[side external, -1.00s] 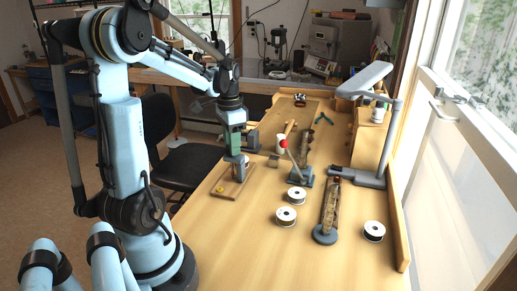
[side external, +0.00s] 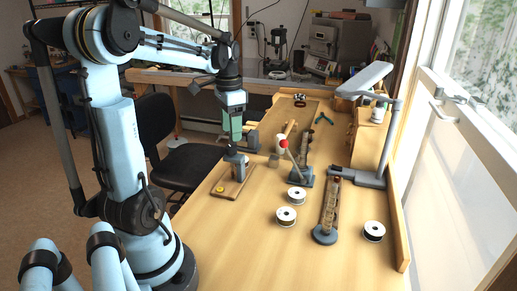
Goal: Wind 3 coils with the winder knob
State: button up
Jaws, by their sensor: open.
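My gripper (side external: 236,142) hangs over the top of this device, pointing down. It is open, and nothing shows in it. A sloped rack (side external: 328,212) on a grey round foot stands to the right. It holds brownish pieces that may be coils, with a reddish spot at its upper end. I cannot count them.
White-rimmed spools lie on the bench: two near the middle (side external: 286,217) (side external: 297,196) and one at right (side external: 374,231). A lever with a red ball (side external: 284,144) stands behind them. A grey lamp (side external: 365,80) rises at right. The near bench front is clear.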

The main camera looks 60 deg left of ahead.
aim_at(232, 147)
notch_tip(232, 147, up, 7)
dwell(0.4)
jog(key=w+d+f+t, duration=0.1)
jog(key=d+f+t, duration=0.2)
jog(key=d, duration=0.9)
jog(key=w+d+f+t, duration=0.1)
jog(key=d+f+t, duration=0.3)
jog(key=d, duration=0.8)
jog(key=shift+w+d+f, duration=0.15)
jog(key=shift+d+f, duration=0.25)
jog(key=shift+f, duration=0.4)
